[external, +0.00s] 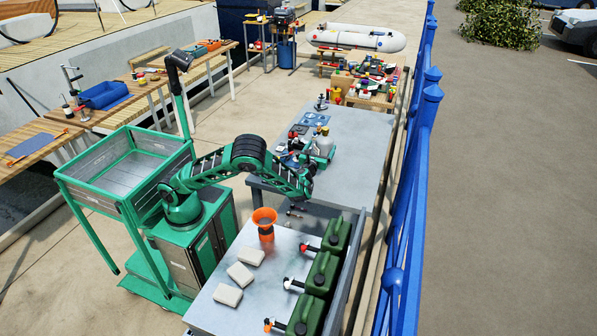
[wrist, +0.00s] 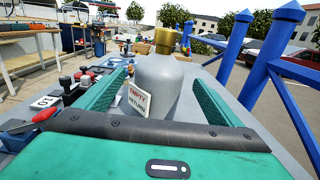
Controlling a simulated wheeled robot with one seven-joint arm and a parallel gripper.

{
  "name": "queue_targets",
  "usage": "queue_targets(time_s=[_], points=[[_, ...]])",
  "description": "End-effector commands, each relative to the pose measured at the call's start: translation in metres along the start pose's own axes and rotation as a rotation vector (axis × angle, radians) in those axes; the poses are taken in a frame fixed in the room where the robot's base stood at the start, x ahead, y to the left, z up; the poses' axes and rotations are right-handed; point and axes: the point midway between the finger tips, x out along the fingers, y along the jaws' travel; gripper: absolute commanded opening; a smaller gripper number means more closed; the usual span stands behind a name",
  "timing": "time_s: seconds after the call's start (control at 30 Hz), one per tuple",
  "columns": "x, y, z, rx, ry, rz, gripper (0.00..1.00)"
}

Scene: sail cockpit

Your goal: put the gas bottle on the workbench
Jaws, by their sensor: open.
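The gas bottle (wrist: 160,80) is a grey, rounded bottle with a brass top, upright in the wrist view. A small sign reading "EMPTY RETURN" (wrist: 138,98) is at its front. My gripper (wrist: 158,97) is open, with one green finger on each side of the bottle; I cannot tell if they touch it. In the external view the bottle (external: 324,144) stands on a grey table (external: 355,150), beside my gripper (external: 312,160). Which surface is the workbench is not certain; wooden benches (external: 120,108) stand at the left.
Several small tools and parts (external: 312,119) lie around the bottle. Green jerrycans (external: 322,275), an orange funnel (external: 264,218) and pale blocks (external: 240,273) are on the near table. A blue fence (external: 418,150) runs along the right. The wooden benches hold a blue bin (external: 104,94).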

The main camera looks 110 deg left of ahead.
Motion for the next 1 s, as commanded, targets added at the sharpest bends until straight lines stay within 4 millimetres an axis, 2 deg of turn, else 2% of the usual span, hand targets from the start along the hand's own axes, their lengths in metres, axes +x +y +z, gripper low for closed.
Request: queue_targets(time_s=[0.2,0.67,0.77,0.87,1.0], points=[[-0.018,0.000,0.000,0.000,-0.001,0.000,0.88],[-0.024,0.000,-0.002,-0.036,0.029,-0.001,0.88],[-0.037,-0.003,-0.007,-0.130,0.106,-0.004,0.88],[-0.061,-0.007,-0.015,-0.268,0.228,-0.005,0.88],[-0.107,-0.015,-0.026,-0.470,0.425,0.005,0.88]])
